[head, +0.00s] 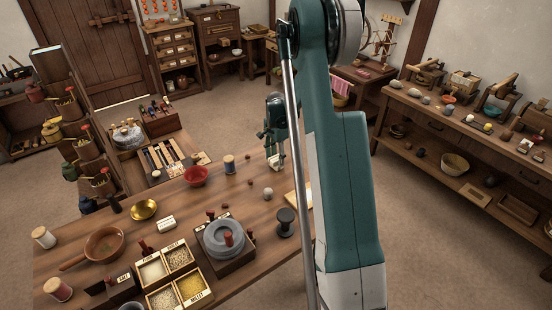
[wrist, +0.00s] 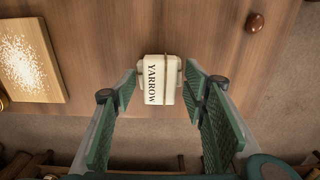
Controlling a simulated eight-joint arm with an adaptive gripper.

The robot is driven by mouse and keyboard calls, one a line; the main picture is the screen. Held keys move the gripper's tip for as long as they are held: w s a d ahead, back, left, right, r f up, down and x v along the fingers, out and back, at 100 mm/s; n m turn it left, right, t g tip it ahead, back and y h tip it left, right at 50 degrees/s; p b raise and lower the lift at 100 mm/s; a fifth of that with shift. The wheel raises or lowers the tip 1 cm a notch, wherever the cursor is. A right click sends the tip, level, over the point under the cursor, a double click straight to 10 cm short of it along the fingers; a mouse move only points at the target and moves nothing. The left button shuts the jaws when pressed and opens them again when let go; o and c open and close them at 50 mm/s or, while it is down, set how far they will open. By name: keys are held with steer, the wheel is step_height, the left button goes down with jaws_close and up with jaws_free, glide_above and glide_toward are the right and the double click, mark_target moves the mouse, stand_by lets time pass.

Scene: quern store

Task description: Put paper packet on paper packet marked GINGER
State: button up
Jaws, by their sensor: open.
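A cream paper packet marked YARROW (wrist: 157,80), tied with string, lies on the wooden table in the wrist view, between my gripper's fingers. In the head view it shows as a small pale shape (head: 276,161) below my gripper (head: 275,147), near the table's far edge. My gripper (wrist: 161,86) is open, one finger on each side of this packet. Another pale, lettered paper packet (head: 167,223) lies on the table at the left in the head view; its lettering is too small to read there.
A thread spool (head: 229,164), a red bowl (head: 196,176) and a brass bowl (head: 144,209) stand on the table. A board with white powder (wrist: 28,60) lies left in the wrist view. A quern (head: 223,238) and spice boxes (head: 161,270) fill the table's near part.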

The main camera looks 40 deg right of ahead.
mark_target(276, 158)
steer(key=shift+r, duration=0.1)
step_height(276, 158, up, 12)
steer(key=p, duration=0.1)
steer(key=shift+p, duration=0.4)
steer(key=shift+r, duration=0.1)
stand_by(0.7)
